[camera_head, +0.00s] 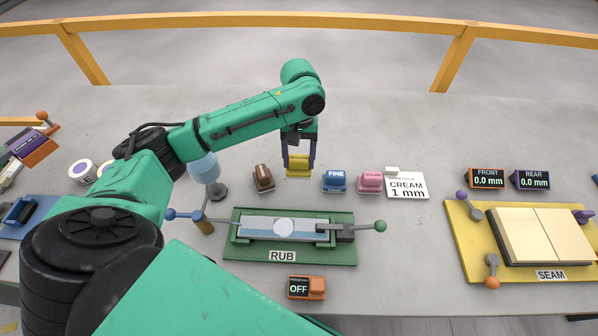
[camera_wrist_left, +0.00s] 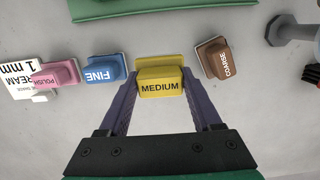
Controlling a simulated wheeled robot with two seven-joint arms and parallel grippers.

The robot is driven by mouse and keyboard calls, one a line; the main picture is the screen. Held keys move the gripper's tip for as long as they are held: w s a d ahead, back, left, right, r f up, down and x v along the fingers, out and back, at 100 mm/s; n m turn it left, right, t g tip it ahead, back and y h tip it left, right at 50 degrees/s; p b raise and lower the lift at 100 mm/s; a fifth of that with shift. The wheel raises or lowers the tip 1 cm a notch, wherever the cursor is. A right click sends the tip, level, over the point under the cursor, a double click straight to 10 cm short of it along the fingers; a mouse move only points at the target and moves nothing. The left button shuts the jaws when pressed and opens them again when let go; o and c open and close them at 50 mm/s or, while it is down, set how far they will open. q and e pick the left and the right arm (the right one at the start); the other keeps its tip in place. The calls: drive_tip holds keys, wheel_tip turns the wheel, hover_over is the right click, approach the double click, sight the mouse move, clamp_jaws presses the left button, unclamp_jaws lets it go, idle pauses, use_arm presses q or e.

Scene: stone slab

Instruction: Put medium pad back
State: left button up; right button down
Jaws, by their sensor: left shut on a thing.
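The yellow medium pad (camera_wrist_left: 160,84) is labelled MEDIUM in the left wrist view. It also shows in the head view (camera_head: 298,166), between the brown coarse pad and the blue fine pad. My left gripper (camera_wrist_left: 158,92) is shut on its two sides and points down at the slab; it also shows in the head view (camera_head: 299,158). A yellow strip (camera_wrist_left: 160,60) shows just beyond the pad; I cannot tell whether the pad touches the surface below. The brown coarse pad (camera_head: 264,178), blue fine pad (camera_head: 335,180) and pink polish pad (camera_head: 370,182) stand in the row. My right gripper is not in view.
The green RUB fixture (camera_head: 305,253) holds a pale blue piece nearer me. An OFF display (camera_head: 306,288) stands before it. A CREAM 1 mm card (camera_head: 407,187) lies right of the pads, and the yellow SEAM board (camera_head: 478,270) stands far right. The slab behind the row is clear.

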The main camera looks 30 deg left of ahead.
sight(298, 172)
use_arm(q)
wheel_tip(298, 172, down, 6)
drive_tip(key=shift+s+r, duration=0.1)
drive_tip(key=shift+r, duration=0.15)
drive_tip(key=shift+f, duration=0.25)
drive_tip(key=o, duration=1.3)
drive_tip(key=r, duration=0.4)
drive_tip(key=w+r+b, duration=0.1)
drive_tip(key=r, duration=0.7)
drive_tip(key=shift+w+a, duration=0.2)
drive_tip(key=shift+a, duration=0.05)
